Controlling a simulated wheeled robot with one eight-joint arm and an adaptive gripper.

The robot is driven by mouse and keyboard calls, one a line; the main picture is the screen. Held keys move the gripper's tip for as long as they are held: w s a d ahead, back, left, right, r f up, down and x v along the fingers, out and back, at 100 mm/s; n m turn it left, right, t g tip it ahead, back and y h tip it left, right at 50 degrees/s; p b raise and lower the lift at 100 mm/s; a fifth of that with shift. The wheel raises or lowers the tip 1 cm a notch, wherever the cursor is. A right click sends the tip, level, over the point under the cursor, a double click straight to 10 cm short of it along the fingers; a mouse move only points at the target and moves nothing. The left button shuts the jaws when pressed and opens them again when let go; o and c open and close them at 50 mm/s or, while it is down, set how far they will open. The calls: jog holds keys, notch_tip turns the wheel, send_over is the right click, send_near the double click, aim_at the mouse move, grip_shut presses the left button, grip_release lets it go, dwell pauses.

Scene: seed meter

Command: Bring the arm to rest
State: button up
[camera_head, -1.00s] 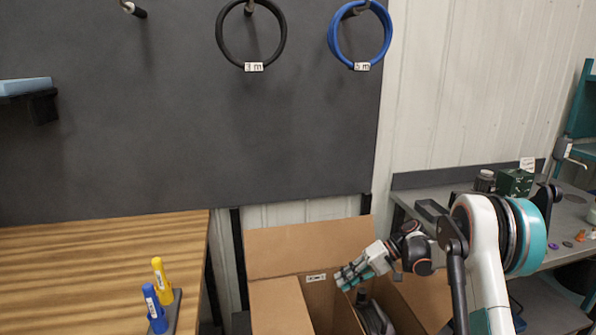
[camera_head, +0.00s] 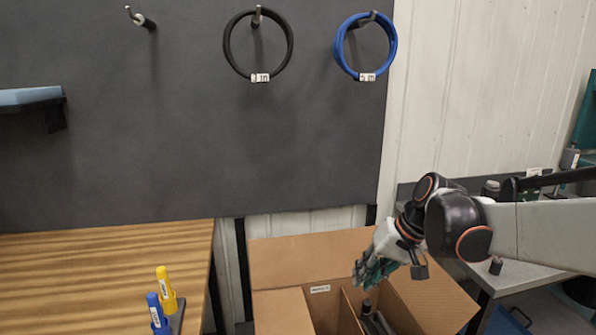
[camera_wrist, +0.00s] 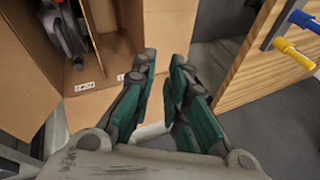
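My gripper (camera_head: 368,272) hangs over the open cardboard box (camera_head: 283,250) in the head view, its fingers pointing down and to the left. In the wrist view my gripper (camera_wrist: 167,72) has its two green-padded fingers apart, with a gap between the tips and nothing held there. The box (camera_wrist: 168,30) lies past the fingertips in the wrist view. A dark object (camera_head: 372,322) lies inside the box, in a section set off by a cardboard divider. It also shows at the upper left of the wrist view (camera_wrist: 70,32).
Black (camera_head: 231,38) and blue (camera_head: 340,45) cable coils hang on the dark wall panel (camera_head: 200,150). A grey bench (camera_head: 530,265) stands at the right, behind my arm.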

jog(key=s+d+t+h, duration=0.2)
jog(key=s, duration=0.8)
jog(key=s+d+t+h, duration=0.2)
jog(key=s+d, duration=0.1)
jog(key=s, duration=0.7)
jog(key=shift+f+n+h, duration=0.15)
jog(key=shift+n+h, duration=0.15)
jog(key=shift+h, duration=0.1)
